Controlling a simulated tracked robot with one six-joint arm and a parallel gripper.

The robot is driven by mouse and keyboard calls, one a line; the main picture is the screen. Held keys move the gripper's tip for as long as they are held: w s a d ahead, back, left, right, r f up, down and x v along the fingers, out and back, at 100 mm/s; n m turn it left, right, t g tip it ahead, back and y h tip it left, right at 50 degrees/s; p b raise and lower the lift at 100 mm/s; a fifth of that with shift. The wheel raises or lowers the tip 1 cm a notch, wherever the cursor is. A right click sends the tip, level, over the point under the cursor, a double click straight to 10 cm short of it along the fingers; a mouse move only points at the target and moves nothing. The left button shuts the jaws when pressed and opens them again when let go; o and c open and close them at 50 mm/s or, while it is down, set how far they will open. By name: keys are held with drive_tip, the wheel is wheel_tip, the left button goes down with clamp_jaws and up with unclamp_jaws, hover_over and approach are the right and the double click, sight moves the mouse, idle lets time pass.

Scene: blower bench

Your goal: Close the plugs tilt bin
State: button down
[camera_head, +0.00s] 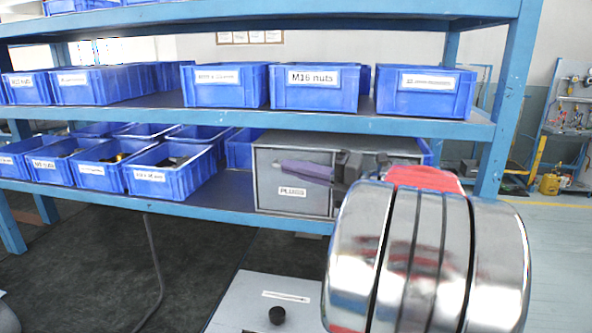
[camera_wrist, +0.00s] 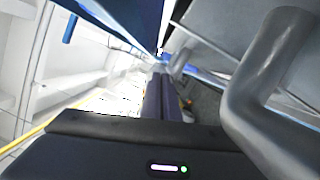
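The plugs tilt bin (camera_head: 275,203) is a grey box with a white label reading roughly "PLUGS". It sits on the lower shelf, right of the blue bins. Its front looks nearly upright, but I cannot tell whether it is fully closed. My gripper (camera_head: 287,167) is in front of its upper face, with purple fingers pointing left. My arm hides the bin's right part. In the wrist view my gripper's fingers (camera_wrist: 160,85) lie side by side, shut, with nothing visible between them. A thick grey curved bar (camera_wrist: 262,75), perhaps the bin's handle, shows to their right.
Labelled blue bins stand left of the grey bin (camera_head: 160,180) and on the shelf above (camera_head: 315,90). The blue shelf edge (camera_head: 150,200) runs below the bins. A blue upright (camera_head: 507,100) stands at the right. A grey box with a black knob (camera_head: 277,315) is below.

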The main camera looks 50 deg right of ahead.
drive_tip(key=s+r, duration=0.1)
drive_tip(key=s, duration=1)
drive_tip(key=shift+s, duration=0.3)
drive_tip(key=shift+a, duration=0.15)
idle(0.4)
